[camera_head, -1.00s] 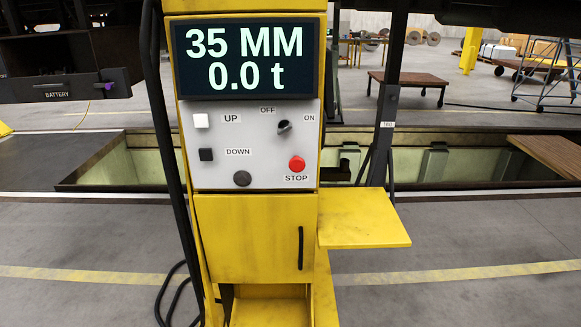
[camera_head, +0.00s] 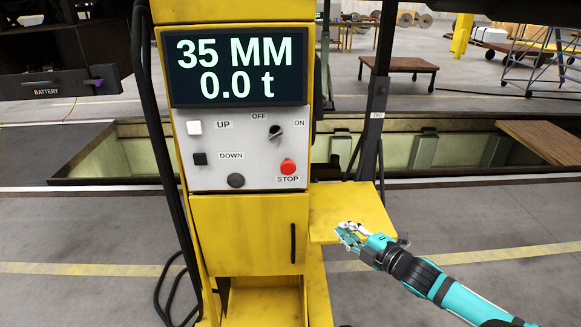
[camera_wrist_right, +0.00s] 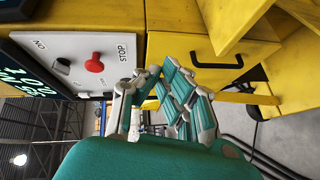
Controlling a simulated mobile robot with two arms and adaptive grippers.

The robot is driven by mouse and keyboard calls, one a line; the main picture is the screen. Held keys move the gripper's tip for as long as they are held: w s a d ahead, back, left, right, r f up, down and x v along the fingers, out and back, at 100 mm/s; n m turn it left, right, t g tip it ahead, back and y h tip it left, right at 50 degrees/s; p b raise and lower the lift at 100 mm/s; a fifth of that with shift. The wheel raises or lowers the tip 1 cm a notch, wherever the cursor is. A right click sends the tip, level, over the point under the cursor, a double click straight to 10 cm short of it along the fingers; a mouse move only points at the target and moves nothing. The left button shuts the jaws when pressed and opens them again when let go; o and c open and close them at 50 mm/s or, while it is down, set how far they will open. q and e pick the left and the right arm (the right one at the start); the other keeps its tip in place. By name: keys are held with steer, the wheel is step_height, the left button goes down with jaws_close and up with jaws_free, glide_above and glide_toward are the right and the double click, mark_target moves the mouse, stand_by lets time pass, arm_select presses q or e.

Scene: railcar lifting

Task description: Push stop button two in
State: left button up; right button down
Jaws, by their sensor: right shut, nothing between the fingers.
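The red stop button (camera_head: 287,167) sits at the lower right of the grey control panel (camera_head: 213,176), above its STOP label. It also shows in the right wrist view (camera_wrist_right: 95,63), standing out from the panel. My right gripper (camera_head: 343,231) is shut and empty, in front of the yellow side shelf, below and to the right of the button and apart from it. In the right wrist view its fingers (camera_wrist_right: 150,78) point toward the yellow cabinet, beside the panel. My left gripper is not in view.
The yellow column has a display (camera_head: 238,66) reading 35 MM and 0.0 t. The panel also carries a white UP button (camera_head: 194,127), a black DOWN button (camera_head: 199,158) and a rotary switch (camera_head: 275,132). A yellow shelf (camera_head: 335,200) juts out right. A pit lies behind.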

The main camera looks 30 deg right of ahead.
steer(key=a+r+n+y, duration=0.2)
steer(key=a+r, duration=0.2)
steer(key=r, duration=0.2)
steer(key=a+r+n+t+y, duration=0.1)
steer(key=a+r+n+y, duration=0.1)
steer(key=r, duration=0.4)
steer(key=shift+w+a+n+p, duration=0.25)
steer(key=shift+a+n, duration=0.25)
steer(key=shift+a, duration=0.35)
steer(key=shift+r, duration=0.1)
steer(key=p, duration=0.2)
glide_toward(288, 165)
steer(key=w+a, duration=0.3)
steer(key=a, duration=0.3)
steer(key=w+d, duration=0.1)
steer(key=w+d+f+p, duration=0.1)
steer(key=w, duration=0.1)
steer(key=shift+w+d, duration=0.1)
steer(key=shift+w, duration=0.1)
